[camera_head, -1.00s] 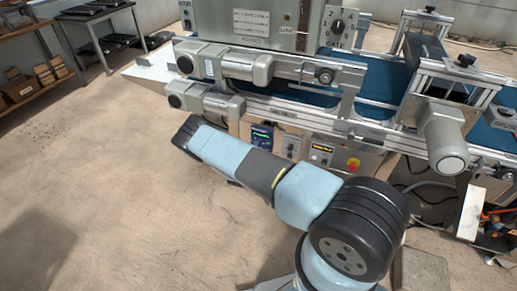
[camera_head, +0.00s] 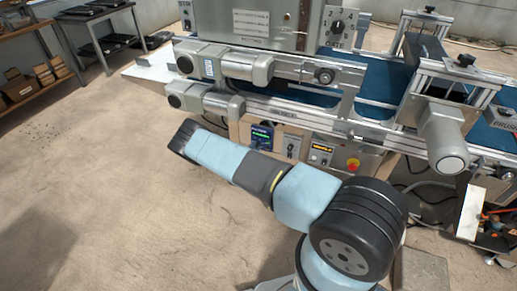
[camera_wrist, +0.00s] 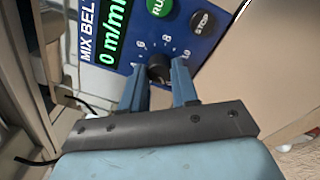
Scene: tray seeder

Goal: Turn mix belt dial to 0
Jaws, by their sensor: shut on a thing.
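The mix belt panel (camera_wrist: 122,22) is blue, with a green display reading 0 and the label "MIX BEL" partly cut off. It also shows in the head view (camera_head: 262,137), small, on the front of the machine. Its black dial (camera_wrist: 159,68) sits below a numbered scale. My gripper (camera_wrist: 158,76) is shut on the dial, one blue finger on each side. The dial's pointer is hidden or too small to read. In the head view my arm hides the gripper.
A green RUN button (camera_wrist: 158,6) and a black STOP button (camera_wrist: 202,22) sit close above the dial. In the head view, a neighbouring panel has a red knob (camera_head: 353,164). Conveyor motors (camera_head: 205,98) jut out above the panels. The floor to the left is clear.

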